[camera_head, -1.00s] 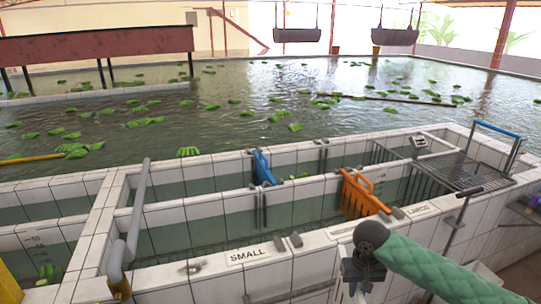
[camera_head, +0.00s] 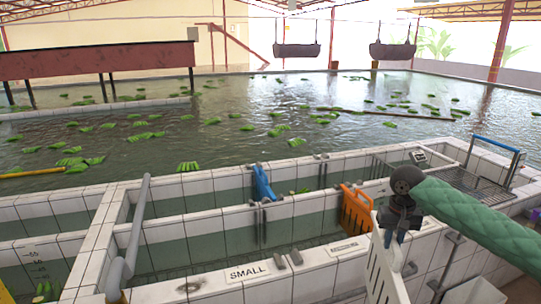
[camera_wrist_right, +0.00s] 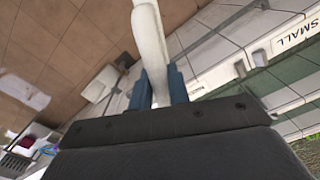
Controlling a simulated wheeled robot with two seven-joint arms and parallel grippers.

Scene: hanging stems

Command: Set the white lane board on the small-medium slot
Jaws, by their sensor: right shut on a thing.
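The white lane board (camera_head: 384,276) hangs slanted from my right gripper (camera_head: 398,238), in front of the tiled front wall. Its lower end runs out of the head view. In the right wrist view, the blue fingers (camera_wrist_right: 160,90) are shut on the white board (camera_wrist_right: 149,35). The slot beside the SMALL label shows as a pair of grey brackets (camera_head: 288,260) on the front wall, with facing rails (camera_head: 260,226) on the middle wall. No board stands between them. The board is right of these brackets, apart from them. My left gripper is not in view.
A blue board (camera_head: 263,184) and an orange board (camera_head: 356,211) stand in the channels. The SMALL label (camera_head: 247,272) is left of the brackets; another label (camera_head: 345,246) is right. A metal grate (camera_head: 463,180) and blue-topped rail (camera_head: 496,143) are at right. Green bananas float behind.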

